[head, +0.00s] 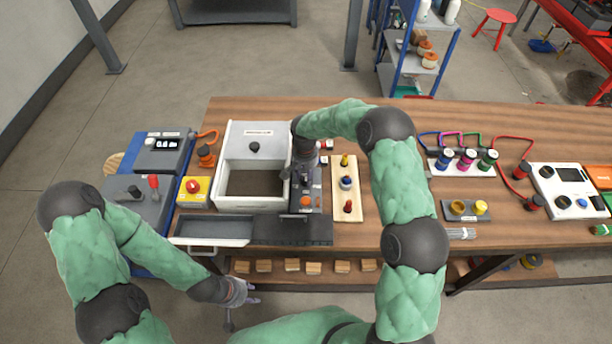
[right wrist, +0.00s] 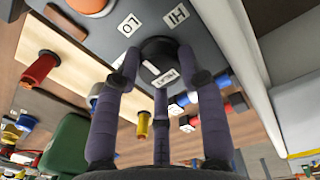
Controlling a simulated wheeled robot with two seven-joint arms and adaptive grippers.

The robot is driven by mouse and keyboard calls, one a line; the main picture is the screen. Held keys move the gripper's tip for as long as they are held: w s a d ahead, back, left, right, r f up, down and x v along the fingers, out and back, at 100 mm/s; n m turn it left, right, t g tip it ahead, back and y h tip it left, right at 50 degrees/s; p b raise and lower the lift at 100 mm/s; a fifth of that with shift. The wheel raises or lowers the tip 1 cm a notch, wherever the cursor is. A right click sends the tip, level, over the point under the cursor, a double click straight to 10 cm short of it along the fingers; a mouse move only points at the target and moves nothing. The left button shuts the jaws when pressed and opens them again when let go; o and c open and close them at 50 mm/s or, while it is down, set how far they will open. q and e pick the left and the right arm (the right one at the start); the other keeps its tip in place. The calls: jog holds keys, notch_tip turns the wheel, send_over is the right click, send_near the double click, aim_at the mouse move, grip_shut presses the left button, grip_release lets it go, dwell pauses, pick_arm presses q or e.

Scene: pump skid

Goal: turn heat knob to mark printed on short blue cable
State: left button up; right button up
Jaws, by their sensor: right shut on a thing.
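The heat knob (right wrist: 158,48) is black and round, on a grey panel, with LO (right wrist: 129,25), HI (right wrist: 177,14) and HEAT (right wrist: 165,77) labels around it in the right wrist view. My right gripper (right wrist: 157,70) has its fingers closed around this knob. In the head view my right gripper (head: 304,163) is over the dark control panel (head: 312,203), and my arm hides the knob. A blue cable (head: 428,136) arcs over the jar rack at right; no mark on it is readable. My left gripper (head: 246,294) is empty near the table's front edge; its finger opening is unclear.
A white open-topped box (head: 222,180) stands left of the panel. A wooden board (head: 343,207) with coloured pegs stands just right of it. Bare tabletop (head: 395,265) shows at the front right.

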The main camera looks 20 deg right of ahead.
aim_at(305, 177)
jog(key=o, duration=1.2)
jog(key=shift+c, duration=0.2)
notch_tip(305, 177, up, 12)
jog(key=shift+a, duration=0.15)
